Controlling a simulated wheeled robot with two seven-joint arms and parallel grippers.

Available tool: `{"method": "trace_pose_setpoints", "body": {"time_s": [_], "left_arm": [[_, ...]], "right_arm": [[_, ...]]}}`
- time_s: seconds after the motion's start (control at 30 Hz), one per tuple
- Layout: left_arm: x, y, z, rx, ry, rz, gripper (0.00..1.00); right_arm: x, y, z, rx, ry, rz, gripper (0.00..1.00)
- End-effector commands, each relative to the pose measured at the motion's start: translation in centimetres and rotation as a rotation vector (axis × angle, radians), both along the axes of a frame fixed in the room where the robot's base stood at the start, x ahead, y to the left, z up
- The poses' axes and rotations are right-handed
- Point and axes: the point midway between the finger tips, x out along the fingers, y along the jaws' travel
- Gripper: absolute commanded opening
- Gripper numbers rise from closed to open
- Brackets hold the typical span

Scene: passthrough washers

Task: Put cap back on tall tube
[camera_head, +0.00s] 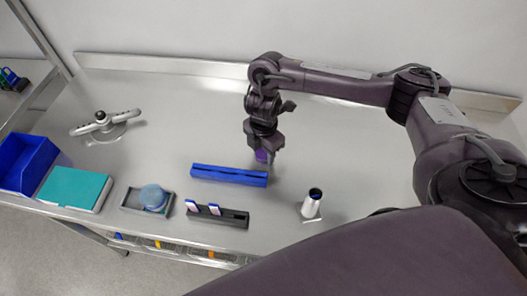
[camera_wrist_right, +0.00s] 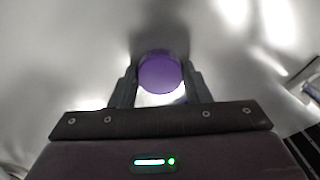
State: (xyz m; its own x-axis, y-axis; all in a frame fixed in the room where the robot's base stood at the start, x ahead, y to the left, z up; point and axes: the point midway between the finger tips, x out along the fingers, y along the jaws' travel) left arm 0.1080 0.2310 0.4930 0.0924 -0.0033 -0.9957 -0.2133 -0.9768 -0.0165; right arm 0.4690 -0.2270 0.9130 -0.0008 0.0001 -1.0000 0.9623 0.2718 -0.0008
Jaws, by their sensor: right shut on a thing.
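My right gripper (camera_head: 262,150) points down above the steel table, behind the right end of the blue rack. It is shut on a purple cap (camera_head: 262,156). In the right wrist view the round purple cap (camera_wrist_right: 160,73) sits between the two fingers, with a bright white patch at its near edge. My left gripper is not in view.
A long blue rack (camera_head: 229,175) and a dark rack with white and blue pieces (camera_head: 218,216) lie left of the tube. A grey tray (camera_head: 133,203) with a blue round item, a teal box (camera_head: 75,189) and a blue bin (camera_head: 24,160) stand further left. The back is mostly clear.

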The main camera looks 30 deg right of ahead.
Motion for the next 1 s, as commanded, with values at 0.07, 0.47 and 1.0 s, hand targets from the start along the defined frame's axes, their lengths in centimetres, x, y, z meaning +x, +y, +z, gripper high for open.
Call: {"method": "trace_pose_setpoints", "body": {"time_s": [0.07,0.47,1.0], "left_arm": [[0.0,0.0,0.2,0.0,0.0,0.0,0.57],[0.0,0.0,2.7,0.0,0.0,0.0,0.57],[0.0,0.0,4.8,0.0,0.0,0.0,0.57]], "right_arm": [[0.0,0.0,0.4,0.0,-0.001,0.001,0.22],[0.2,0.0,7.1,-0.002,-0.008,0.002,0.22],[0.1,0.0,17.5,-0.002,-0.005,0.001,0.22]]}}
